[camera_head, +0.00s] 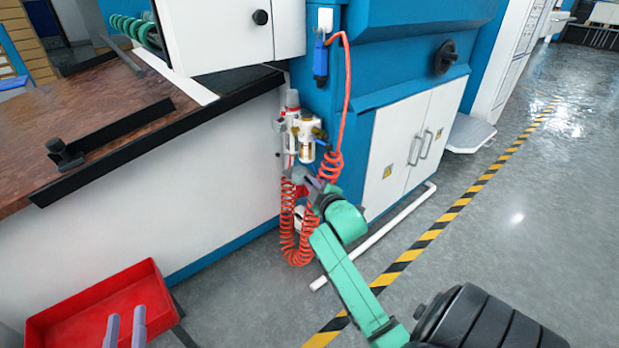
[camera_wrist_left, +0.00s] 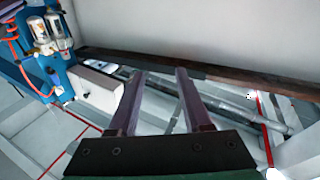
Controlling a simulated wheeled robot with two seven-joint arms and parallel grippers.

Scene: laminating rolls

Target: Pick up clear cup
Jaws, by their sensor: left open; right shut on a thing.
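An air filter unit (camera_head: 306,137) with small white and translucent parts hangs on the blue machine's side. It also shows at the upper left of the left wrist view (camera_wrist_left: 42,35). I cannot make out for sure which part is the clear cup. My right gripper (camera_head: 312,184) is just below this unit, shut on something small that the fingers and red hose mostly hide. My left gripper (camera_head: 126,324) is open over the red tray, with nothing between its fingers; it also shows in the left wrist view (camera_wrist_left: 158,75).
A red tray (camera_head: 62,319) stands at the lower left. A coiled red hose (camera_head: 288,238) hangs by my right gripper. A brown-topped bench (camera_head: 60,120) is on the left. A white pipe (camera_head: 390,228) lies on the floor. The floor at right is clear.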

